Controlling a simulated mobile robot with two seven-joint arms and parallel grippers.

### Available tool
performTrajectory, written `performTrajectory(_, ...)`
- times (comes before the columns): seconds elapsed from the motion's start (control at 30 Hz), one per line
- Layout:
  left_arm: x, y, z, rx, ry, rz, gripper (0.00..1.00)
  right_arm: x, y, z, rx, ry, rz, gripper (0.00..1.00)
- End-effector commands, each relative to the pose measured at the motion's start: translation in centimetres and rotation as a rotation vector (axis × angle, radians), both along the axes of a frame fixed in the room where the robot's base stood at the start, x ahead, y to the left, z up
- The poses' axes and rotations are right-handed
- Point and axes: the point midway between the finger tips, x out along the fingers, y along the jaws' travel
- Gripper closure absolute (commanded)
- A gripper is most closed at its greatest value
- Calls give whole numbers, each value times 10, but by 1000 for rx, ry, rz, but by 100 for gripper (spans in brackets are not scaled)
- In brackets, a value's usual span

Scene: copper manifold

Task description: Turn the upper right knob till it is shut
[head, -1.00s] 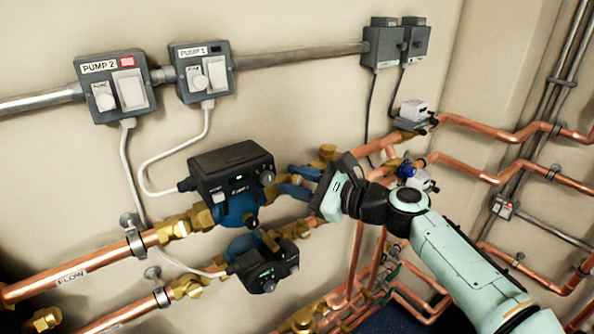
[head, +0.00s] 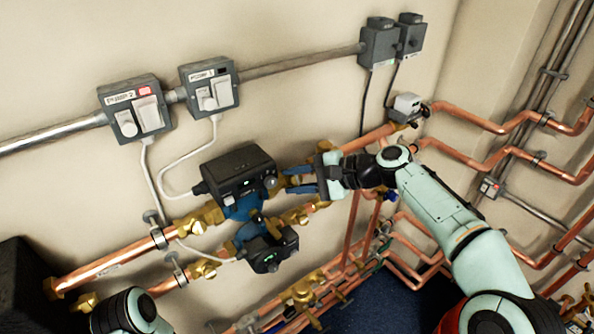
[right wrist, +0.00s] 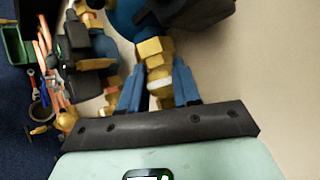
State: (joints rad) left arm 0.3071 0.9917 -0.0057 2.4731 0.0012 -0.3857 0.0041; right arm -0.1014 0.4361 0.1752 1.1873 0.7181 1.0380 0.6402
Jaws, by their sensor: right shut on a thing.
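The upper right knob (right wrist: 159,87) is a small brass piece at the right end of the upper pump's line. It shows in the right wrist view between my blue fingers, partly covered by them. My right gripper (head: 290,181) is shut on it, just right of the black and blue upper pump (head: 238,172); it also shows in the right wrist view (right wrist: 158,80). The brass body of the valve (right wrist: 153,50) lies just beyond the fingertips. In the head view the fingers hide most of the knob. My left gripper does not show clearly.
The lower pump (head: 268,250) with its brass valves sits close below. Copper pipes (head: 470,118) run at the right and below. Two switch boxes (head: 136,108) hang on the wall above. Part of my left arm (head: 130,308) is at the lower left.

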Motion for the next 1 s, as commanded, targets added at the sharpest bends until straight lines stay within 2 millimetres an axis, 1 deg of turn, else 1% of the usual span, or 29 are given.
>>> performTrajectory(0.03,2,0,4,0,-2,0,57,0,2,5,-2,-9,8,99)
performTrajectory(0.57,4,0,6,0,-4,0,57,-1,2,3,-18,-21,24,99)
performTrajectory(0.6,4,0,6,0,-4,0,57,-1,2,3,-18,-21,24,65)
performTrajectory(0.67,4,0,6,0,-4,0,57,-1,2,3,-18,-21,24,45)
performTrajectory(0.7,4,0,6,0,-4,0,57,-1,2,2,-18,-21,24,43)
performTrajectory(1.0,4,0,6,0,-4,0,57,-1,-1,1,-21,-18,20,43)
